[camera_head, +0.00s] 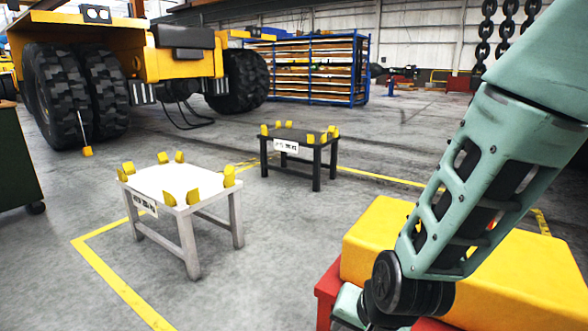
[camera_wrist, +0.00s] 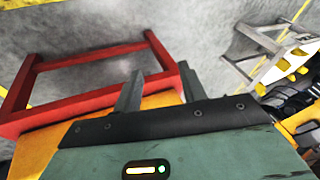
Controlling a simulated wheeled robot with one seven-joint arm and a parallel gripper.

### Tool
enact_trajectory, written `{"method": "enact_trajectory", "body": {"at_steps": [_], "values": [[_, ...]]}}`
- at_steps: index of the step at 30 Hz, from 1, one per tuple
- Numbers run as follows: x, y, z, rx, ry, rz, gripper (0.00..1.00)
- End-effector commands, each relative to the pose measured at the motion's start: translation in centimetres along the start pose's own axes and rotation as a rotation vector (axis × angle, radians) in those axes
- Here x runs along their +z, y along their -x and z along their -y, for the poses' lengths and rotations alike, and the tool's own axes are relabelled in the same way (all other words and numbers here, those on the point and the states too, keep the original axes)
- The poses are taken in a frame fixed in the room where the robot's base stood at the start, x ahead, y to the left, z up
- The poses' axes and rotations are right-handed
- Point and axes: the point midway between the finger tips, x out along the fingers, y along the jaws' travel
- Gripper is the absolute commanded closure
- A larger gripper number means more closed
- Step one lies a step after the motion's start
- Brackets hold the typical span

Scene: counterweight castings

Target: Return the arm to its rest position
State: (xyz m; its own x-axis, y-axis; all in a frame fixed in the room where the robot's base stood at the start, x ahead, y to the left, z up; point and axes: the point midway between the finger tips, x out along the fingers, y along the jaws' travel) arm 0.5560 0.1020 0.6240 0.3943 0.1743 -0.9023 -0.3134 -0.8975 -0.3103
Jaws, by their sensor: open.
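My gripper (camera_wrist: 157,88) shows in the wrist view with its two grey fingers apart and nothing between them. A yellow casting (camera_wrist: 160,99) and a red stand (camera_wrist: 90,62) lie beyond the fingers; I cannot tell the gap to them. In the head view my teal arm reaches down at the right, in front of the big yellow casting (camera_head: 520,268), which rests on the red stand (camera_head: 328,290). My arm hides part of the casting, and the fingers cannot be made out there.
A white table (camera_head: 190,222) with yellow corner blocks stands left of centre, its top bare. A dark table (camera_head: 298,140) with similar blocks stands behind it. A yellow truck (camera_head: 95,42), blue rack (camera_head: 310,65) and hanging chain (camera_head: 485,30) are farther back. Open floor lies between.

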Motion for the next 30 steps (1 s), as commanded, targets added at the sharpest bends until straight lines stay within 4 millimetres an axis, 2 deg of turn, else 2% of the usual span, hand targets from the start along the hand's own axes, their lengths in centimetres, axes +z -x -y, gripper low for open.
{"method": "enact_trajectory", "body": {"at_steps": [1, 3, 6, 13, 17, 18, 26, 30], "values": [[1.5, 2.3, 0.8, -0.031, 0.104, 0.074, 0.59], [3.8, 5.1, 1.0, -0.052, 0.272, 0.17, 0.59], [6.3, 8.5, 0.2, -0.055, 0.487, 0.269, 0.59], [9.1, 14.2, -3.4, 0.013, 0.876, 0.394, 0.59], [9.6, 16.9, -5.8, 0.083, 1.053, 0.438, 0.59], [9.2, 18.0, -5.2, 0.078, 1.041, 0.442, 0.59], [7.6, 22.6, -3.4, 0.075, 1.033, 0.441, 0.59], [6.5, 26.1, -2.2, 0.075, 1.031, 0.441, 0.59]]}}
